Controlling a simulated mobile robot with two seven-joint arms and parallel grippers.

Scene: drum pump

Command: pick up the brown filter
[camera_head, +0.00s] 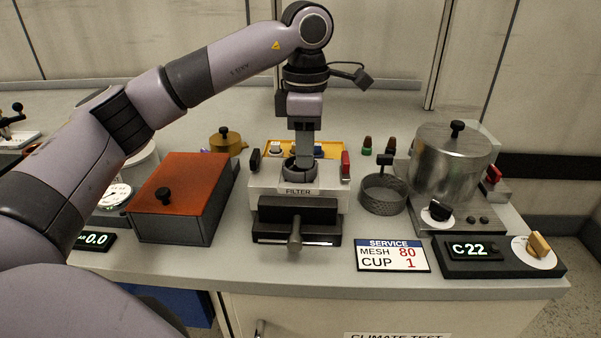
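My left gripper (303,160) points straight down at the round opening of the grey block labelled FILTER (297,192). Its fingertips are at or in the opening, seen edge-on, so I cannot tell whether they are apart or hold anything. No brown filter can be made out for certain; the inside of the opening is mostly hidden. My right gripper is not in view.
A grey mesh basket (384,194) and a metal drum (450,165) stand to the right. A box with an orange-brown lid (182,184) stands left, with a brass pot (227,141) behind it. A yellow tray (335,149) is behind the block. A SERVICE card (392,256) reads MESH 80, CUP 1.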

